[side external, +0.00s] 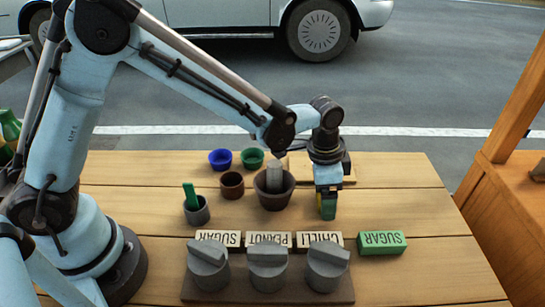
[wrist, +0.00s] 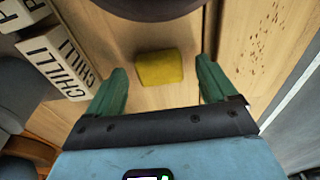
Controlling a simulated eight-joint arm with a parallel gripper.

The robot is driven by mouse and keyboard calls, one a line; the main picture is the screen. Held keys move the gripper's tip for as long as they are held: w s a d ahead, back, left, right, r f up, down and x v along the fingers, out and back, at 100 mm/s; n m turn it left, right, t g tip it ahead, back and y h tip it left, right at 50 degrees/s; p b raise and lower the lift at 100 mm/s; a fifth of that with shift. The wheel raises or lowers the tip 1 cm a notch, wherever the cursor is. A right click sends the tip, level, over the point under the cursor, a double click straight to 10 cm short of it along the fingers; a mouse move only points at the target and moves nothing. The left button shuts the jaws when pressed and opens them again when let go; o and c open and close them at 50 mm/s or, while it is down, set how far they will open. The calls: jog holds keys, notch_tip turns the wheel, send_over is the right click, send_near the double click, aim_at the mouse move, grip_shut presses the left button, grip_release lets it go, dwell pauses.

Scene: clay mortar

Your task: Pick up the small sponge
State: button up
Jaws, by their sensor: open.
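The small sponge (wrist: 159,68) is a yellow block lying on the wooden table in the wrist view. My gripper (wrist: 161,72) has its two green fingers spread, one on each side of the sponge, with gaps between. The sponge sits around the level of the fingertips in that view, and nothing is held. In the side external view my gripper (side external: 328,212) points down, low over the table, right of the clay mortar (side external: 273,200). The sponge is hard to make out there behind the fingers.
A pestle (side external: 274,173) stands in the mortar. Blue (side external: 220,159), green (side external: 252,158) and brown (side external: 232,184) bowls stand left.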

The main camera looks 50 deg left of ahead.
jog(key=shift+f, duration=0.3)
jog(key=shift+c, duration=0.3)
jog(key=c, duration=1.1)
jog(key=shift+o, duration=0.2)
jog(key=shift+r, duration=0.15)
notch_tip(320, 180, up, 10)
